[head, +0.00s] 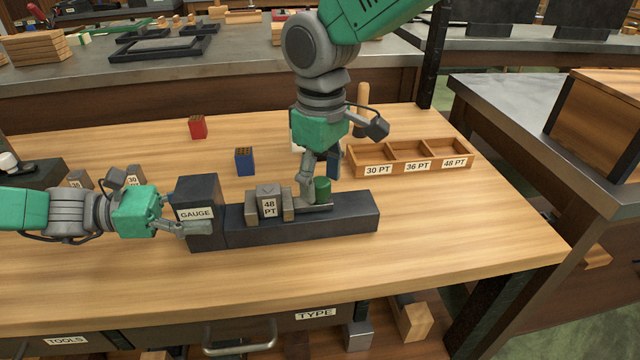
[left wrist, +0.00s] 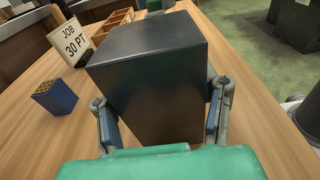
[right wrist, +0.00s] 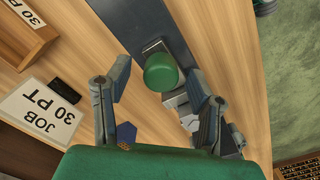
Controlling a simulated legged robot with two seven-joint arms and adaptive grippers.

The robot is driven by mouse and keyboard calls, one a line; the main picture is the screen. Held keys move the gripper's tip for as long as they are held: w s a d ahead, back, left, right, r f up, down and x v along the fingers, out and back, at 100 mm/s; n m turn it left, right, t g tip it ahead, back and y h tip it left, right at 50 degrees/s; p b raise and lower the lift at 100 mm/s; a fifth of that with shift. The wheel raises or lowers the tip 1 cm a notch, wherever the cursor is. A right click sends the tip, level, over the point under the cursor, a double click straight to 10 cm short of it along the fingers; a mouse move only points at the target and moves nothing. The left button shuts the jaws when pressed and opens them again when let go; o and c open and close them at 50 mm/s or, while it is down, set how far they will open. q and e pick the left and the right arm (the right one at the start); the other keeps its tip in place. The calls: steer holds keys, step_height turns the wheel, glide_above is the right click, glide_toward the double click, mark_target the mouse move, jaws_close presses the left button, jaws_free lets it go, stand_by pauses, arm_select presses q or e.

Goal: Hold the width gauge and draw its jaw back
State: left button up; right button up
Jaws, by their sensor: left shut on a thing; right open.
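The width gauge (head: 300,222) is a long dark block with a taller end labelled GAUGE (head: 196,214). My left gripper (head: 190,226) is shut on that tall end, which shows between its fingers in the left wrist view (left wrist: 150,75). A piece marked 48 PT (head: 268,205) sits on the gauge between lighter metal parts. The jaw's green knob (head: 322,189) stands on the gauge to the right of that piece. My right gripper (head: 318,182) is open above the gauge. In the right wrist view the green knob (right wrist: 161,73) shows between its spread fingers.
A red block (head: 198,127) and a blue block (head: 244,161) stand behind the gauge. A wooden tray (head: 354,165) has 30, 36 and 48 PT compartments. A JOB 30 PT card (left wrist: 74,40) stands nearby. The table's front and right are clear.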

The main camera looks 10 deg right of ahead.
steer(key=shift+f, duration=0.75)
steer(key=c, duration=1.1)
steer(key=shift+d, duration=1.9)
steer(key=o, duration=1.1)
steer(key=shift+a, duration=0.1)
steer(key=shift+r, duration=0.1)
step_height(320, 180, up, 12)
steer(key=shift+w, duration=0.1)
